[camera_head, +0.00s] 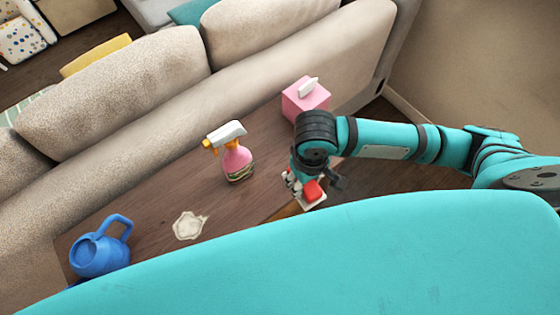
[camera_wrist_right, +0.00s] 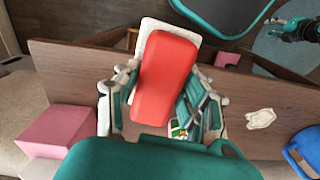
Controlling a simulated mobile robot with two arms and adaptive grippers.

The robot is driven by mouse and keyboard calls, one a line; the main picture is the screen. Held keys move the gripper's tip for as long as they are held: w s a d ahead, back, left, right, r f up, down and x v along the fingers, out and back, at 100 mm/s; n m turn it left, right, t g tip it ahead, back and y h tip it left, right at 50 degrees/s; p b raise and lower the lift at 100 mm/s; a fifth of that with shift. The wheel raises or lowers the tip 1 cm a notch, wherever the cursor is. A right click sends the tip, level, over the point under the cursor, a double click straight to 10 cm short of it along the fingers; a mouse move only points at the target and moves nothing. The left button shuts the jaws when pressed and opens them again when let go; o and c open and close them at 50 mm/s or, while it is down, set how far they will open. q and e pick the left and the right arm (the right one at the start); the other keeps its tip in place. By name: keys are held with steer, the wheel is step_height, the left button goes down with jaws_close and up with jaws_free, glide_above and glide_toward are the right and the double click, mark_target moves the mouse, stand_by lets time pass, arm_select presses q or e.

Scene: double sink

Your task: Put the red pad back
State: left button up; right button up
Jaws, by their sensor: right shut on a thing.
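The red pad (camera_wrist_right: 165,78) is between the fingers of my right gripper (camera_wrist_right: 163,108), which is shut on it. A flat white piece (camera_wrist_right: 155,25) shows behind the pad's far end. I cannot tell whether it is joined to the pad. In the head view the right gripper (camera_head: 313,186) is by the wooden table's right edge, with the red pad (camera_head: 313,190) and the white piece (camera_head: 316,203) at its tips. My left gripper (camera_wrist_right: 300,28) seems to show at the upper right of the wrist view, small and partly cut off. It is out of the head view.
The wooden table (camera_head: 160,205) holds a pink box (camera_head: 300,100), a spray bottle (camera_head: 237,160), a pale spill (camera_head: 190,226) and a blue jug (camera_head: 98,252). A beige sofa (camera_head: 120,85) stands along its far side. Bare tabletop lies between the bottle and the jug.

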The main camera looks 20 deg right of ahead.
steer(key=shift+s+a+f, duration=0.1)
steer(key=shift+s+f, duration=0.15)
steer(key=shift+f, duration=0.2)
steer(key=shift+s+a+f, duration=0.1)
steer(key=shift+s+f, duration=0.1)
steer(key=shift+f, duration=0.25)
steer(key=shift+s+f, duration=0.1)
steer(key=shift+f, duration=0.05)
steer(key=w, duration=0.8)
steer(key=w+a+f, duration=0.1)
steer(key=w, duration=0.4)
steer(key=shift+a+b, duration=0.1)
steer(key=shift+b, duration=0.25)
steer(key=shift+w+a+f, duration=0.1)
steer(key=shift+w+f, duration=0.05)
steer(key=shift+w, duration=1.05)
steer(key=shift+w+f, duration=0.25)
step_height(320, 180, down, 2)
steer(key=shift+f+p, duration=0.15)
steer(key=shift+p, duration=0.5)
arm_select(q)
steer(key=shift+w+f, duration=0.15)
steer(key=shift+w, duration=0.55)
arm_select(e)
steer(key=shift+f, duration=0.2)
